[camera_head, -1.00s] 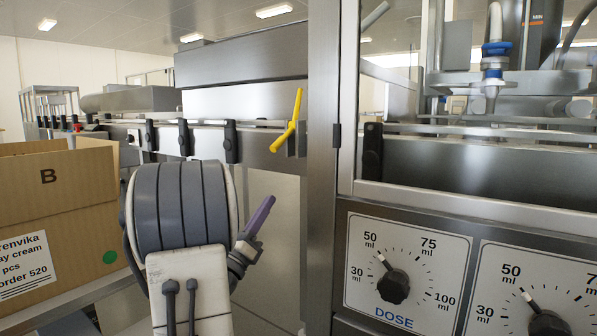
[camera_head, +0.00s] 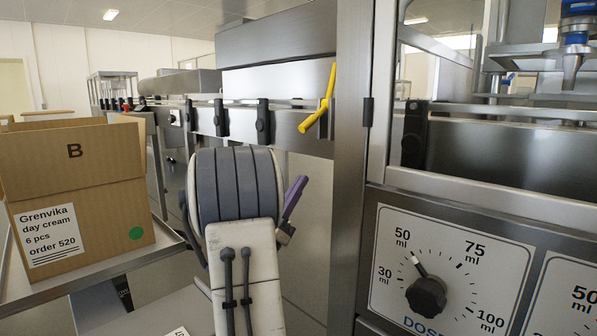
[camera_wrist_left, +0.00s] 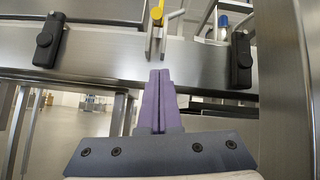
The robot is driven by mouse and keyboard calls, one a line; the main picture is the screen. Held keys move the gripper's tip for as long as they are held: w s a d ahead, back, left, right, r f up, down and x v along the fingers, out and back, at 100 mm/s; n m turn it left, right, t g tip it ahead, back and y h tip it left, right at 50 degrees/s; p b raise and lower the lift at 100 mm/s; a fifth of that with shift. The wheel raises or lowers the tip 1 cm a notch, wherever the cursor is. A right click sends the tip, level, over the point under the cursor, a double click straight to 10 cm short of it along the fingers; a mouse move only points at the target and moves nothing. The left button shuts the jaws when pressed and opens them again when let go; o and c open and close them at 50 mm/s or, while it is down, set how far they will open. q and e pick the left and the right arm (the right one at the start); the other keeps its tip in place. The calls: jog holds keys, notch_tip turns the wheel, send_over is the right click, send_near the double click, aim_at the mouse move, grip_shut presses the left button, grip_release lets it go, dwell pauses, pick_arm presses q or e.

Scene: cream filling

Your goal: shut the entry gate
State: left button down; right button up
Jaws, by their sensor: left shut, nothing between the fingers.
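A yellow lever (camera_head: 318,100), which appears to be the entry gate's handle, stands tilted at the conveyor's side rail, just left of the filling cabinet's post. It also shows at the top of the left wrist view (camera_wrist_left: 157,12), above a small upright metal plate (camera_wrist_left: 154,42). I cannot tell how far the gate is swung. My left gripper (camera_head: 302,181) has purple fingers and is shut and empty. It is below and slightly left of the lever in the head view, apart from it. In the left wrist view its closed fingertips (camera_wrist_left: 160,73) point toward the plate. My right gripper is not in view.
The conveyor rail (camera_head: 200,118) carries several black clamps. The cabinet post (camera_head: 350,170) and dose panel (camera_head: 450,270) stand close on the right. A cardboard box marked B (camera_head: 100,210) sits on a metal table (camera_head: 165,252) at left.

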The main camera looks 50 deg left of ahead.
pick_arm(q)
jog(key=w+a+r+b, duration=0.1)
jog(key=w+r, duration=0.2)
jog(key=r, duration=0.6)
jog(key=shift+w+a, duration=0.3)
jog(key=shift+w, duration=0.1)
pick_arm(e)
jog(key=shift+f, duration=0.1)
